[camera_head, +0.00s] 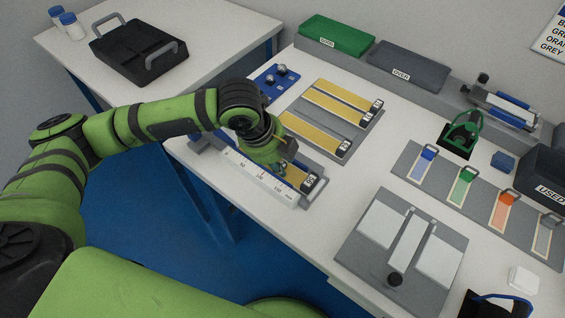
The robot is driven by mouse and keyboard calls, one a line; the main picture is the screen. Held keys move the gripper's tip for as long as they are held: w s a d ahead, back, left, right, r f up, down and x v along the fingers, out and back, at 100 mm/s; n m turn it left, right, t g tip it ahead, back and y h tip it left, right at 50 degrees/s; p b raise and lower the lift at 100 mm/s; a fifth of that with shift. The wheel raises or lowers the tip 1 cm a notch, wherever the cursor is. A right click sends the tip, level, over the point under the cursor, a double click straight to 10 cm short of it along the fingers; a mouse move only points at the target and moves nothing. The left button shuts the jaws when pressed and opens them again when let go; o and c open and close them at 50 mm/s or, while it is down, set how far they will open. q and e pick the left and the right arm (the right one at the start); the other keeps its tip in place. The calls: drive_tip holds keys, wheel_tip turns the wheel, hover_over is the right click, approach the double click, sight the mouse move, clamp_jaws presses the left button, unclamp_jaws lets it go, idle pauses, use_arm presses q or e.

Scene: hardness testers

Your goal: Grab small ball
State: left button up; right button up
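Two small shiny balls, one (282,69) behind the other (269,80), appear on a blue plate (264,92) near the back left of the bench. I cannot tell their sizes apart. My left gripper (284,167) points down over a yellow strip beside a white scale (262,183), in front of and apart from the blue plate. Its fingers are small and partly hidden by the wrist, so I cannot see whether they are open or hold anything. My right gripper is not in view.
Yellow strips lie on a grey tray (315,116) behind the gripper. Green (337,36) and dark grey (409,66) bins line the back. A grey plate (362,251) with a white strip and a rack of coloured tags (402,160) are on the right.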

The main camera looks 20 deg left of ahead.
use_arm(q)
clamp_jaws()
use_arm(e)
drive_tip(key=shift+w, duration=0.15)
